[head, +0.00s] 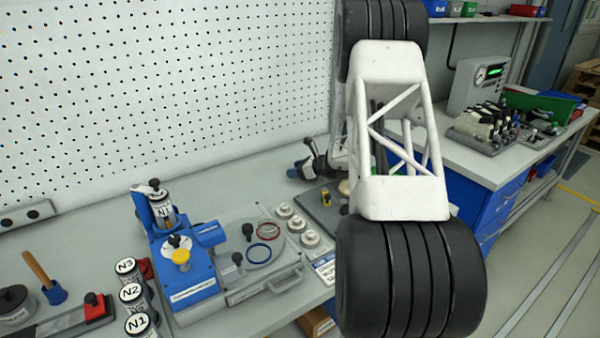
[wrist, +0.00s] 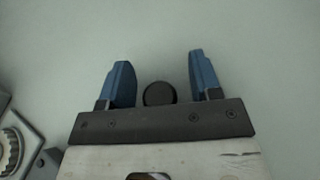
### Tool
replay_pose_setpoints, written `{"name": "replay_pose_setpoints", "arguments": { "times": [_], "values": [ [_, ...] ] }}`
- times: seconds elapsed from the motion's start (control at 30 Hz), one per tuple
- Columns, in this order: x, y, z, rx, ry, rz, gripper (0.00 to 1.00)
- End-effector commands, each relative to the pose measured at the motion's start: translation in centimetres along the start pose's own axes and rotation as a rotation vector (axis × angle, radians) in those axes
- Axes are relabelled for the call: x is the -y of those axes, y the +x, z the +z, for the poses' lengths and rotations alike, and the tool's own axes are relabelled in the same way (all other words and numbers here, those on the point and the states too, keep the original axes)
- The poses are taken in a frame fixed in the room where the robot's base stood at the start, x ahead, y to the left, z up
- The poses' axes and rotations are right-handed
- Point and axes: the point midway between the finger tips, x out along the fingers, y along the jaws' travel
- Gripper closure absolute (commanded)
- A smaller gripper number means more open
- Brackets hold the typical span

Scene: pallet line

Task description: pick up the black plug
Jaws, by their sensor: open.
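A small round black piece, apparently the black plug (wrist: 159,93), shows in the wrist view between the two blue fingers of my gripper (wrist: 159,62). Its lower edge meets the dark bar of the gripper in the picture. The fingers stand apart on either side, with a gap to the piece on both sides. I cannot tell how far below the fingers it lies. In the head view my gripper (head: 303,169) is low over the bench, left of my white arm link. The plug cannot be made out surely there.
A blue fixture (head: 185,278) and a clear plate with rings (head: 262,255) stand on the bench (head: 90,225) at left. White round parts (head: 297,224) lie beside the plate. Labelled canisters (head: 131,293) are at front left. A pegboard wall (head: 150,85) is behind.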

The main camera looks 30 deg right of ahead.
Motion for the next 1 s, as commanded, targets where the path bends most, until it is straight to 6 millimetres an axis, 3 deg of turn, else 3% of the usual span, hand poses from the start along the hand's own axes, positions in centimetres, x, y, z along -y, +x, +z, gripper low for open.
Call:
{"name": "replay_pose_setpoints", "arguments": {
  "times": [0.03,0.4,0.77,1.0],
  "values": [
    [0.0,0.0,0.0,0.000,0.000,0.000,0.42],
    [0.0,0.0,0.0,0.000,0.000,0.000,0.95],
    [0.0,-0.2,0.5,0.000,-0.001,0.000,0.95],
    [0.0,-1.1,2.6,0.001,-0.002,0.000,0.95]
  ]
}}
